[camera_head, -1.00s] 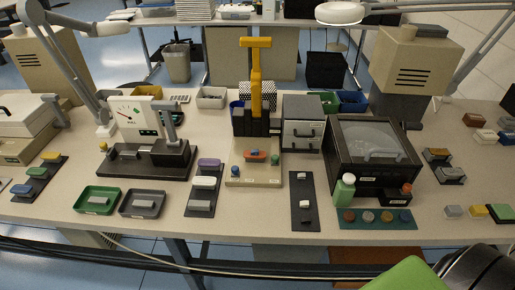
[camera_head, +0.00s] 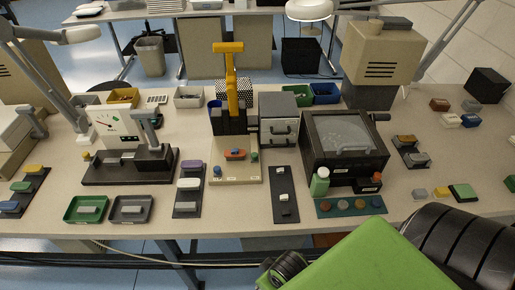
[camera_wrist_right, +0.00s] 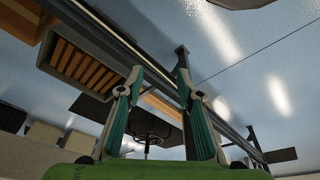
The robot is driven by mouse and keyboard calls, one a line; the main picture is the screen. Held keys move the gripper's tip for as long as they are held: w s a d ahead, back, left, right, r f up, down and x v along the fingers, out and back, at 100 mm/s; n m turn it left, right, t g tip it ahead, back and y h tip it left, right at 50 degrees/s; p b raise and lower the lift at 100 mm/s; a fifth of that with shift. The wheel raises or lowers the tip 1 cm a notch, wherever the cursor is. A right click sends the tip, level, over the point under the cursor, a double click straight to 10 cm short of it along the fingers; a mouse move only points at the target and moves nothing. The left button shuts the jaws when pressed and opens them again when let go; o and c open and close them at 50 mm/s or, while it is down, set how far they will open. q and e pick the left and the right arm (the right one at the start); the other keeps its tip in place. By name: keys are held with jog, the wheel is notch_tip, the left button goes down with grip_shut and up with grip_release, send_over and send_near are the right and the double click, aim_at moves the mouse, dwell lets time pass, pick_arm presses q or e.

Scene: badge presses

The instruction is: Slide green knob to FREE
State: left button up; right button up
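The green knob (camera_head: 254,156) sits at the right side of the beige base (camera_head: 236,178) of the press with the yellow lever (camera_head: 231,88). A blue knob (camera_head: 217,171) is at the base's left side and a red-orange piece (camera_head: 235,154) lies between them. Small labels show on the base's front edge, too small to read. My right gripper (camera_wrist_right: 158,74) is open and empty in the right wrist view, its two teal-padded fingers apart, away from the knob. My left gripper is in neither view.
A dark panel with white pieces (camera_head: 284,196) and a black machine with a clear lid (camera_head: 345,150) stand right of the press. A dark strip with coloured blocks (camera_head: 188,196) stands left. My green right arm covers the lower right of the head view.

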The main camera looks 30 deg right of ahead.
notch_tip(320, 180, up, 8)
jog(key=w+d+p, duration=0.1)
notch_tip(320, 180, up, 19)
jog(key=t+y+p, duration=0.1)
jog(key=t+y, duration=0.1)
jog(key=t, duration=0.4)
send_over(255, 154)
jog(key=s+d, duration=0.2)
jog(key=s, duration=0.9)
jog(key=shift+n, duration=0.3)
jog(key=x, duration=0.4)
jog(key=p+x, duration=0.1)
jog(key=x, duration=0.4)
jog(key=p+x, duration=0.1)
jog(key=x, duration=0.3)
jog(key=shift+w+d+f, duration=0.1)
jog(key=shift+w+d, duration=0.1)
jog(key=shift+w, duration=0.15)
jog(key=shift+c, duration=0.3)
